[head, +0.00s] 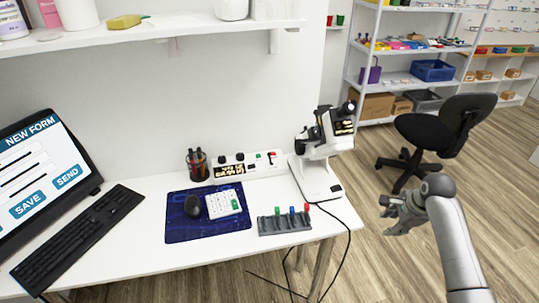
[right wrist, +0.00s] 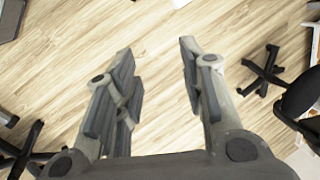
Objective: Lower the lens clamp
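A white and black optical instrument (head: 318,165) stands upright at the right end of the white desk. It has a dark eyepiece part on top and a white base. The lens clamp is too small to make out on it. My right gripper (head: 391,215) is to the right of the instrument, beyond the desk's edge, and apart from it. In the right wrist view my right gripper (right wrist: 157,58) is open, with only wooden floor between its fingers. My left gripper is not in view.
On the desk (head: 140,230) are a grey rack (head: 284,224) with coloured pegs, a blue mat (head: 180,227) with a mouse (head: 193,206), a switch panel (head: 262,165), a pen cup (head: 197,165) and a monitor (head: 45,170). A black chair (head: 440,128) stands behind my right arm. A shelf overhangs the desk.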

